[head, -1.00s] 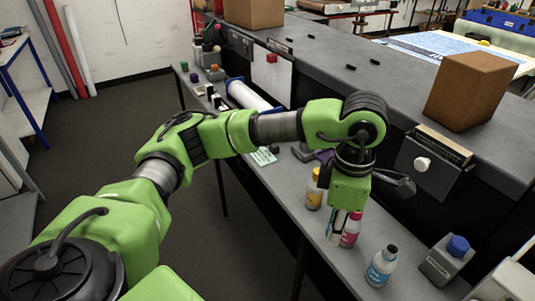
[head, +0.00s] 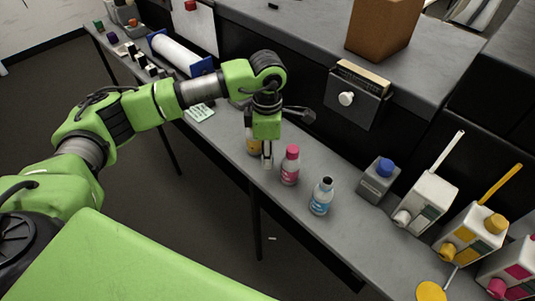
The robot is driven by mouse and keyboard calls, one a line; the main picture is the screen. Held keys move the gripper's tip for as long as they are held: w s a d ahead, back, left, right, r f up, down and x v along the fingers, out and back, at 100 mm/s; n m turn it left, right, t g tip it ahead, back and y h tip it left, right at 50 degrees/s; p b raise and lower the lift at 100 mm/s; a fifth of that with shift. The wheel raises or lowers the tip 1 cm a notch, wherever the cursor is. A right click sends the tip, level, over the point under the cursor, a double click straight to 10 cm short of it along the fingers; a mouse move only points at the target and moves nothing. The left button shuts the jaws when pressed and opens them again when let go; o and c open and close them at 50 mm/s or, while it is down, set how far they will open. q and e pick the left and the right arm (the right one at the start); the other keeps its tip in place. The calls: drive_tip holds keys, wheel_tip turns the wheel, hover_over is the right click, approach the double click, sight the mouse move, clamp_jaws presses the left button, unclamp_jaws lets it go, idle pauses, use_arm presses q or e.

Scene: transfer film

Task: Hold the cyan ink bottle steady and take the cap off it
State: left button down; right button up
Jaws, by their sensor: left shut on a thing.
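The cyan ink bottle (head: 321,198) stands upright on the grey bench shelf, white and clear with a blue label. Its top is dark; at this size I cannot tell a cap from an open neck. My left gripper (head: 267,158) points down to the left of it, with a pink-capped bottle (head: 290,166) between them in the picture. My right gripper is not in view.
A yellow bottle (head: 252,142) stands partly hidden behind my left gripper. A grey container with a blue cap (head: 379,182) and white ink cartons (head: 428,200) stand to the right. A black holder (head: 356,97) with a white knob is on the bench front. The shelf before the cyan bottle is clear.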

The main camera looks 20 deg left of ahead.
use_arm(q)
drive_tip(key=shift+w+a+f, duration=0.15)
drive_tip(key=shift+w+f, duration=0.8)
drive_tip(key=shift+f, duration=0.2)
wheel_tip(320, 180, down, 3)
drive_tip(key=shift+w+r+p, duration=0.1)
drive_tip(key=shift+w+p, duration=0.05)
drive_tip(key=shift+p, duration=1.1)
drive_tip(key=shift+f, duration=0.3)
drive_tip(key=shift+f, duration=0.1)
drive_tip(key=shift+f+b, duration=0.15)
drive_tip(key=shift+b, duration=0.15)
drive_tip(key=c, duration=1.8)
unclamp_jaws()
drive_tip(key=shift+o, duration=0.2)
